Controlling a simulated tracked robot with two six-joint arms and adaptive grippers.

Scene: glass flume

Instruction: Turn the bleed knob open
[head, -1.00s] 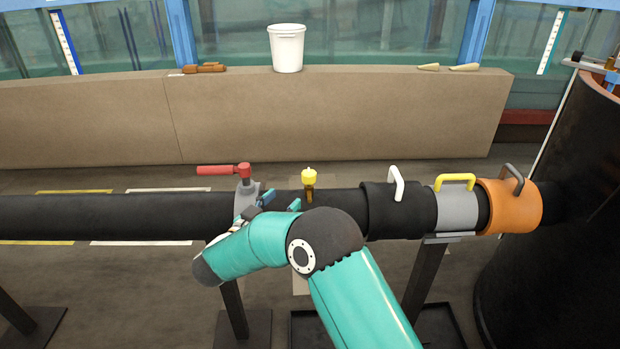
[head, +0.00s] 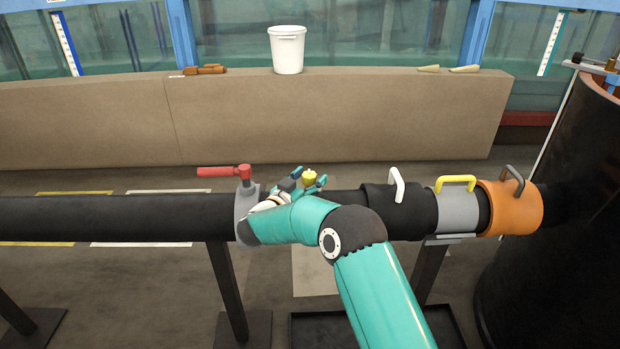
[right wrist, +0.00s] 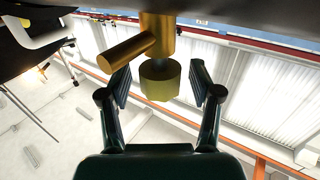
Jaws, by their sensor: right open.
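The yellow bleed knob (head: 309,176) stands on top of the black pipe in the head view. The right wrist view shows the knob (right wrist: 160,80) on its brass stem (right wrist: 157,32), with a brass side stub (right wrist: 126,53). My right gripper (head: 301,183) is at the knob in the head view. In the right wrist view the gripper (right wrist: 160,88) is open, with one finger on each side of the knob. Gaps show between the fingers and the knob. In the head view my arm hides the pipe below the knob. My left gripper is not in view.
A red lever (head: 222,171) on a grey collar stands left of my gripper. White (head: 397,185), yellow (head: 456,181) and dark (head: 513,178) handles stand on pipe collars to the right. A long beige block (head: 330,120) with a white bucket (head: 287,50) lies behind.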

